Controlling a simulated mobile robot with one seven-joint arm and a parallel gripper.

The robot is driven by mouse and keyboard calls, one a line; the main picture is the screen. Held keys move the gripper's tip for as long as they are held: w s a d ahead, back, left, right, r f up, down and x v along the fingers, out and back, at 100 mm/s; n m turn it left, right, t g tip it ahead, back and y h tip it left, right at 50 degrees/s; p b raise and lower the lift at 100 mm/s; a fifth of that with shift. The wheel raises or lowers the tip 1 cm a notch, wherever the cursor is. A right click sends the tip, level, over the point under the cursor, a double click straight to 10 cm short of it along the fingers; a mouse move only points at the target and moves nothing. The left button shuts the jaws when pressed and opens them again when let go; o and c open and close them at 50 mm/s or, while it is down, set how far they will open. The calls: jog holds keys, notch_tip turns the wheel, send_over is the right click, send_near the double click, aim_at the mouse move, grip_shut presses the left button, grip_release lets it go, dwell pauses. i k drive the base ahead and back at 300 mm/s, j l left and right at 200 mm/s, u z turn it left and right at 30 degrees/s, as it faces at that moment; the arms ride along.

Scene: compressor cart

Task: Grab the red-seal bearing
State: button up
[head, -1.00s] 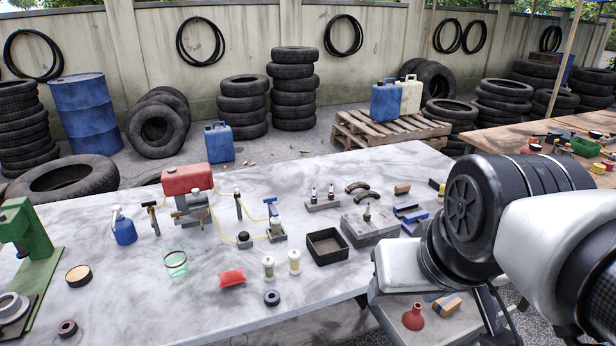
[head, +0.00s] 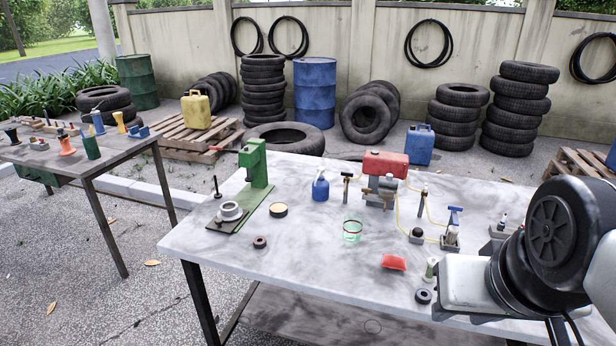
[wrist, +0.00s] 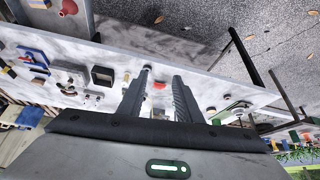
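In the head view a small dark ring with a reddish-brown face (head: 260,242) lies flat on the marble-topped table (head: 330,272), left of the middle. It looks like the red-seal bearing. A second ring, a dark bearing (head: 423,296), lies near the front edge, further right, with no red visible. My gripper (wrist: 159,90) is open and empty in the wrist view, its two fingers apart above the table. In that view the small rings are too small to tell apart surely. My fingers are out of the head view; only my arm shows at right.
A green press (head: 256,165) with a base plate stands behind the reddish ring. A round tin (head: 278,210), a green-tinted glass (head: 352,230) and a red pouch (head: 394,262) are nearby. A red-tanked compressor (head: 385,165) stands further back. Bare tabletop surrounds the ring.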

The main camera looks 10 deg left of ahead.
aim_at(259, 243)
jog(key=u, duration=1.05)
jog(key=i+j+z, duration=0.15)
jog(key=z, duration=0.2)
jog(key=i+j+z, duration=0.1)
jog(key=z, duration=0.25)
jog(key=j+z, duration=0.35)
jog(key=i+j, duration=0.15)
jog(key=j, duration=0.25)
jog(key=i+j+z, duration=0.15)
jog(key=j, duration=0.3)
jog(key=i+j, duration=0.1)
jog(key=j, duration=0.3)
jog(key=i+j+z, duration=0.1)
jog(key=j, duration=0.35)
